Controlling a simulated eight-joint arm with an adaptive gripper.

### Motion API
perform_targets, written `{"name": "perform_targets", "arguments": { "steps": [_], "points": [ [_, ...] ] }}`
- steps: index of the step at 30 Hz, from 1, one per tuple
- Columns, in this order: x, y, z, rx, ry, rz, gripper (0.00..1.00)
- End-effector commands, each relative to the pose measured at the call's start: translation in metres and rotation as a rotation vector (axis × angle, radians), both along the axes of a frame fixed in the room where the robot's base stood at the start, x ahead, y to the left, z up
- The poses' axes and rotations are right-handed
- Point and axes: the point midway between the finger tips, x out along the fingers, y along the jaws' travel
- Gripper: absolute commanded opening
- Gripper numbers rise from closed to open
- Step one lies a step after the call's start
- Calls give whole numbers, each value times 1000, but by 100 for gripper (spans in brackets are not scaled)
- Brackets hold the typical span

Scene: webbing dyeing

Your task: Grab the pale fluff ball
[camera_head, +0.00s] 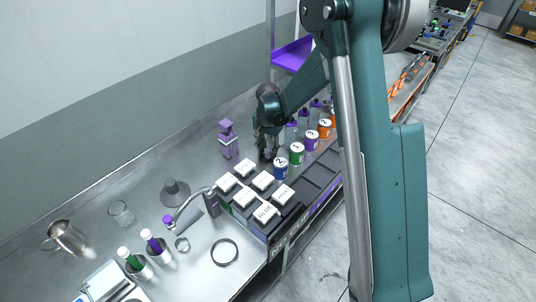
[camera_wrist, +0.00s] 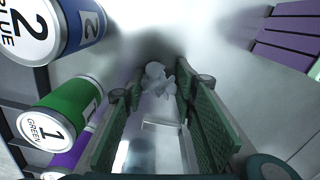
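The pale fluff ball (camera_wrist: 155,76), a small whitish lumpy thing, shows in the wrist view near the far end of the gap between my fingers. My gripper (camera_wrist: 158,92) is open, with its two green padded fingers on either side of the ball. A clear gap seems to remain between the ball and the pads. In the head view my gripper (camera_head: 268,148) points down at the metal bench, behind the row of cans. I cannot make out the ball clearly there.
A blue can (camera_head: 281,169) and a green can (camera_head: 296,154) stand close to my gripper; in the wrist view they fill the left side. A purple slatted figure (camera_head: 228,140) stands to the left. White-lidded boxes (camera_head: 263,181) are in front. Bare bench lies behind.

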Motion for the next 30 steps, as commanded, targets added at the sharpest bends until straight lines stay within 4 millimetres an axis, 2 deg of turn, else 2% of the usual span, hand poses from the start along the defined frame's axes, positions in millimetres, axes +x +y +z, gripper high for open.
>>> {"name": "perform_targets", "arguments": {
  "steps": [5, 11, 30],
  "points": [
    [0, 0, 1, 0, 0, 0, 24],
    [0, 0, 12, 0, 0, 0, 24],
    [0, 0, 91, 0, 0, 0, 24]
  ]
}}
